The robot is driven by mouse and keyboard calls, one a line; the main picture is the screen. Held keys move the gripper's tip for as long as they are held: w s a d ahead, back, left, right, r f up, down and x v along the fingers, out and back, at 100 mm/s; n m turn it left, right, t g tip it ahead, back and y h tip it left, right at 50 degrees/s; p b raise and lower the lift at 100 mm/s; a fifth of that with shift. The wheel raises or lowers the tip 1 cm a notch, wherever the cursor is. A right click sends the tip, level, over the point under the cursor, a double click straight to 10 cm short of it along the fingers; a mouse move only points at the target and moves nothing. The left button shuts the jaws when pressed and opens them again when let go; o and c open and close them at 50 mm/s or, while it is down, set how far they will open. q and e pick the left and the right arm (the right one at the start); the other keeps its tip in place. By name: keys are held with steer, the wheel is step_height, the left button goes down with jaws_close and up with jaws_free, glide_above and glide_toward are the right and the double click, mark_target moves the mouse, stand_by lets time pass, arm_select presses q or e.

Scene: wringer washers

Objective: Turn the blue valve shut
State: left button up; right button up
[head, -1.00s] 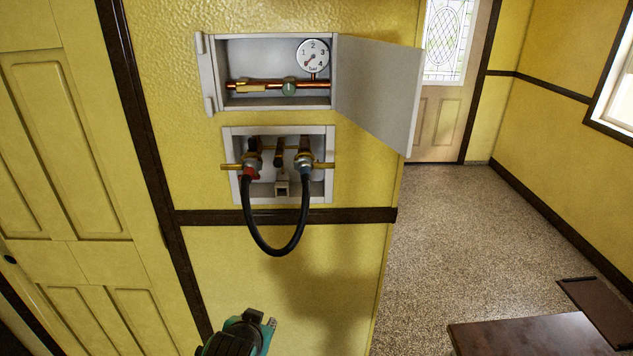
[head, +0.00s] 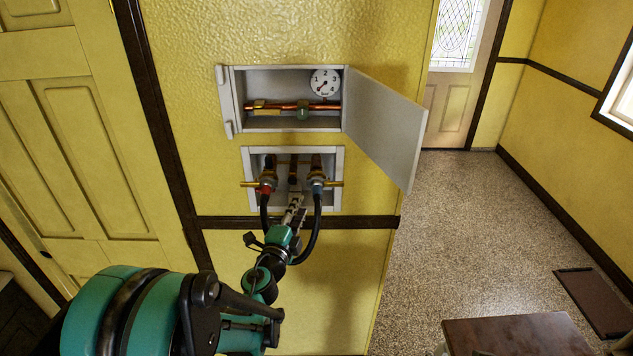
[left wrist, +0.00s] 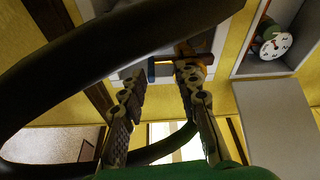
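The blue valve (head: 317,184) is on the right side of the lower recessed wall box (head: 340,160), with a brass handle pointing right. A red-marked valve (head: 266,188) is on its left. A black hose (head: 318,225) hangs in a loop from the two valves. My left gripper (head: 294,206) is below the box, between the hose's two legs, left of and a little below the blue valve. In the left wrist view my left gripper (left wrist: 160,85) has its fingers apart with nothing between them. Brass valve parts (left wrist: 192,55) show beyond the right finger. My right gripper is not in view.
An upper box (head: 233,100) holds a dial gauge (head: 325,82) and copper pipe; its door (head: 385,130) stands open to the right. The hose (left wrist: 90,60) crosses close to the wrist camera. A brown tabletop (head: 510,333) is at lower right.

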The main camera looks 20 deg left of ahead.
arm_select(q)
steer(key=w+d+m, duration=0.1)
steer(key=w, duration=0.1)
steer(key=w+f+m+h+p, duration=0.1)
steer(key=w, duration=0.2)
steer(key=w+d, duration=0.1)
steer(key=w, duration=0.2)
steer(key=shift+w+d+f+m+h, duration=0.2)
steer(key=shift+w+d+m+h, duration=0.05)
steer(key=shift+d+m+h, duration=0.15)
jaws_close()
